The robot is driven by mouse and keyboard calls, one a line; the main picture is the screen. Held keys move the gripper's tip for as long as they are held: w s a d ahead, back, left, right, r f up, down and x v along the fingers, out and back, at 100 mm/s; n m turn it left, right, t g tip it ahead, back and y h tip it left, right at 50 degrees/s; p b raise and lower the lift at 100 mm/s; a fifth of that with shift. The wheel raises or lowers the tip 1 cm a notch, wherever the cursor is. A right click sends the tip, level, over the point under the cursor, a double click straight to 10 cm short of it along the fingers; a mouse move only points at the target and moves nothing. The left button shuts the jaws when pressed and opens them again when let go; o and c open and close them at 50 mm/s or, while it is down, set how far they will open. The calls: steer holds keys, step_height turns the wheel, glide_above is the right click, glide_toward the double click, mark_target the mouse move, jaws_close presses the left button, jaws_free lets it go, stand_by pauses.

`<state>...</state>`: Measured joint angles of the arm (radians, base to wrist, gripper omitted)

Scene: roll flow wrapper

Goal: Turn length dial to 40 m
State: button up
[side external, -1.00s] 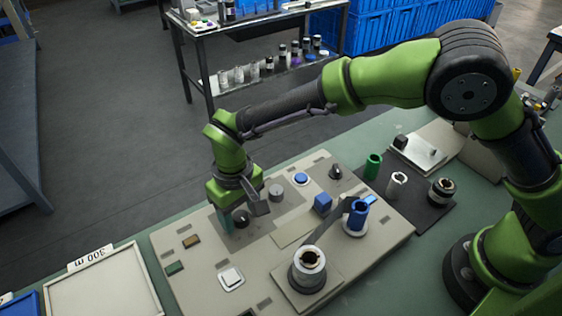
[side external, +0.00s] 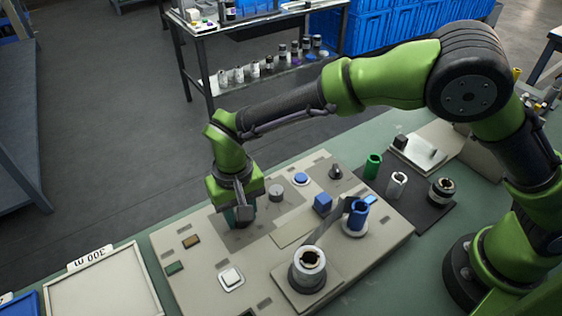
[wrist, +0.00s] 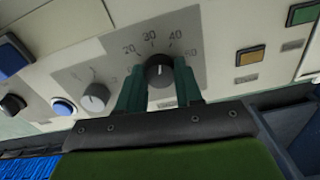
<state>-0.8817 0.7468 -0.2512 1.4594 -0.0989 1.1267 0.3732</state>
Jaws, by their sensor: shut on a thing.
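The black length dial (wrist: 159,73) sits on the beige panel in the wrist view, under a scale marked 20, 30 and 40, with a partly hidden number to the right. Its white pointer line points about straight up in the picture, seemingly between 30 and 40. My gripper (wrist: 160,86) is shut on the dial, with one green finger on each side. In the side external view my gripper (side external: 240,217) is down at the panel and hides most of the dial.
A grey knob (side external: 276,193) stands close beside my gripper. A blue round button (side external: 301,179), a black knob (side external: 336,172) and a blue block (side external: 322,204) are farther right. A grey roll (side external: 309,268) and a blue core (side external: 357,217) rise from the panel, joined by a dark strip.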

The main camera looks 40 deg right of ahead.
steer(key=shift+m, duration=2.3)
steer(key=o, duration=1)
steer(key=shift+o, duration=0.2)
step_height(320, 180, up, 17)
